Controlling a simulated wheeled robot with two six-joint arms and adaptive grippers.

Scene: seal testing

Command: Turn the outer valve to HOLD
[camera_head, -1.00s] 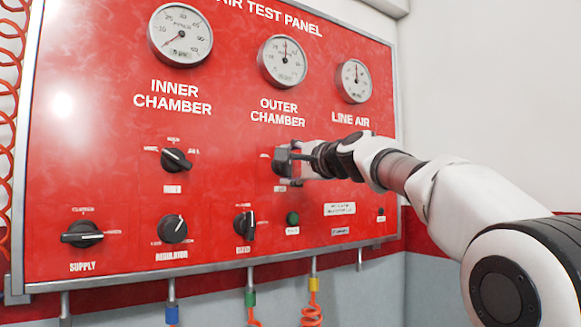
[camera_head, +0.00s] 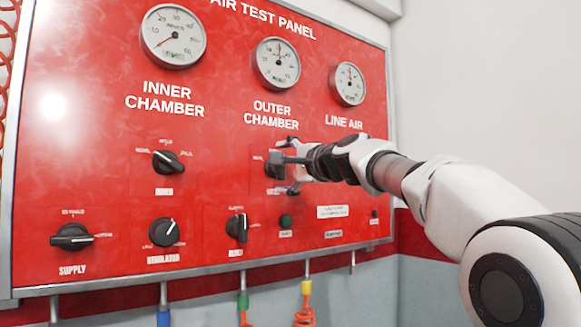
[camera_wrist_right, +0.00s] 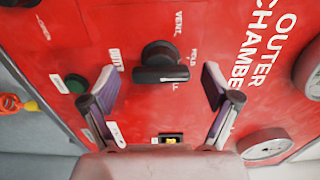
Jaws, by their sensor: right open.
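The outer valve (camera_wrist_right: 160,65) is a black knob with a raised bar, under the OUTER CHAMBER lettering. My right gripper (camera_wrist_right: 159,82) is open, one finger on each side of the knob, with visible gaps to both. It also shows in the head view (camera_head: 292,165). My left gripper is out of view.
The inner valve knob (camera_head: 168,162) is to the left. Supply (camera_head: 72,237), regulator (camera_head: 164,232) and bleed (camera_head: 237,228) knobs line the lower panel. A green button (camera_head: 285,221) is below the gripper. Three gauges line the top; hoses hang below.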

